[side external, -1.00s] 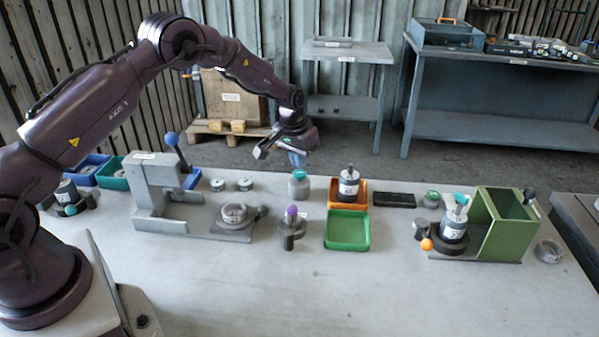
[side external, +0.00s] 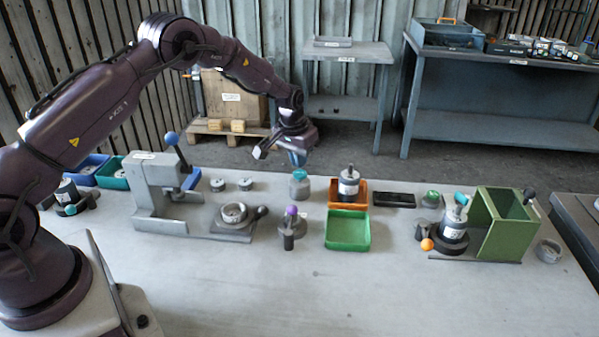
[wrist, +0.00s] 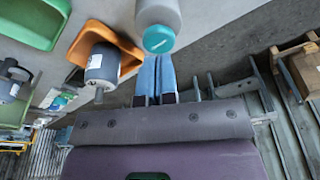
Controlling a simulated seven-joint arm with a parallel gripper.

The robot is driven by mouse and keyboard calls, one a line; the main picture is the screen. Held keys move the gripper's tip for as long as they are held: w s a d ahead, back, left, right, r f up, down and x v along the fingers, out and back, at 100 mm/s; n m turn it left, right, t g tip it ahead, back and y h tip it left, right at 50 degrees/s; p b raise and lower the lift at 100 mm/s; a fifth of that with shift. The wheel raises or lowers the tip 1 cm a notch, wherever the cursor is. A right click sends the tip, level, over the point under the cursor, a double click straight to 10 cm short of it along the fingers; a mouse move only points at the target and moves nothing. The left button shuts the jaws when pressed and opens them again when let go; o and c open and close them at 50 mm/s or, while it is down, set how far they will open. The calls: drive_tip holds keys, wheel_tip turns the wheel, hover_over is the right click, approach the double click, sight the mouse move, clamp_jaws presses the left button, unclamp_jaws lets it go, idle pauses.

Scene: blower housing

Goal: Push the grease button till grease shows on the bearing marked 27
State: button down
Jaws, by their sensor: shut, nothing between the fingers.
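A grey grease pot (side external: 299,188) with a teal button on top (side external: 299,174) stands behind the middle of the bench. It also shows in the wrist view as a grey body (wrist: 158,14) with the teal button (wrist: 158,39). My gripper (side external: 298,163) is just above the button, pointing down. In the wrist view its blue fingers (wrist: 155,60) are shut together and empty, with their tips at the button's edge; I cannot tell whether they touch. Small round bearings (side external: 217,184) (side external: 245,184) lie left of the pot. No number 27 or grease is readable on them.
An orange tray (side external: 361,204) with a motor (side external: 348,186) stands close right of the pot, a green tray (side external: 347,232) in front of it. A grey press (side external: 152,190) is at left, a purple-topped post (side external: 291,212) in front, a green stand (side external: 500,225) at right. The front bench is clear.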

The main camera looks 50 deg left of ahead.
sight(300, 173)
drive_tip(key=shift+f, duration=0.15)
drive_tip(key=shift+f, duration=1.5)
drive_tip(key=shift+r, duration=1)
drive_tip(key=shift+f, duration=0.1)
drive_tip(key=shift+f, duration=0.9)
drive_tip(key=shift+r, duration=1)
